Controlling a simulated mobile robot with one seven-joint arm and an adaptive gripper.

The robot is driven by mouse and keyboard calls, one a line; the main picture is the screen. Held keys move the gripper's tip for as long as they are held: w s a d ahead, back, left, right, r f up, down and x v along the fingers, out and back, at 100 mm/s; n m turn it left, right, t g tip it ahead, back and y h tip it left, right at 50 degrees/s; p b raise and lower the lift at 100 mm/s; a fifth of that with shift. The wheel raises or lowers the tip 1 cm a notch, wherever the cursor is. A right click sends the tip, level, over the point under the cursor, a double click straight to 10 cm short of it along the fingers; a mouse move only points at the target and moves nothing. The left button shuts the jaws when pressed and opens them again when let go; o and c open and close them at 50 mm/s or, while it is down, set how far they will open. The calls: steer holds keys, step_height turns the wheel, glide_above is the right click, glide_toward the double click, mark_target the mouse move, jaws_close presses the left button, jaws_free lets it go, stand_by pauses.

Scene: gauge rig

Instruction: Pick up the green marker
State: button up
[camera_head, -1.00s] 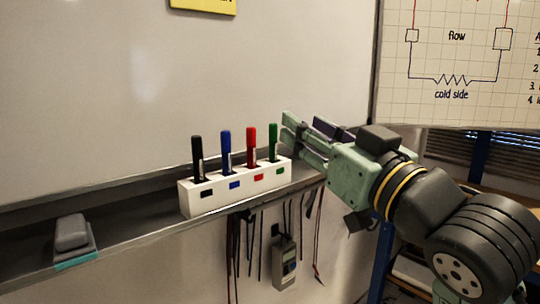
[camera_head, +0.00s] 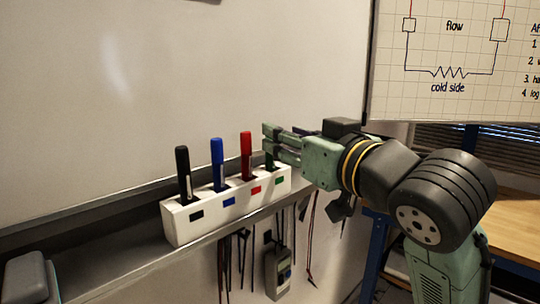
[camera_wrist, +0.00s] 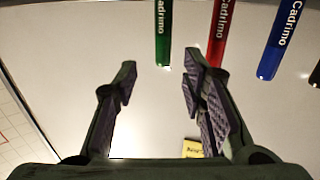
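The green marker (camera_wrist: 163,34) shows in the wrist view, lined up between my two fingertips and clear of both. In the head view my fingers hide most of it, and only its dark lower part (camera_head: 269,163) shows. It stands in the rightmost slot of the white holder (camera_head: 181,229), above a green label. My gripper (camera_head: 274,143) has come in from the right at the marker's upper part. The wrist view shows my gripper (camera_wrist: 157,73) open, with a wide gap and nothing held.
The red marker (camera_head: 246,155) stands close to my fingertips on the left. The blue marker (camera_head: 217,163) and black marker (camera_head: 183,173) stand further left in the holder. The holder sits on a grey ledge (camera_head: 120,266) below the whiteboard (camera_head: 130,90). An eraser (camera_head: 27,278) lies at the left.

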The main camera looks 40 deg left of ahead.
steer(key=p+x, duration=0.1)
steer(key=x, duration=0.3)
steer(key=shift+s+a+r+p, duration=0.1)
steer(key=shift+a+r+p, duration=0.05)
steer(key=shift+a+p, duration=0.2)
steer(key=shift+a, duration=0.35)
jaws_close()
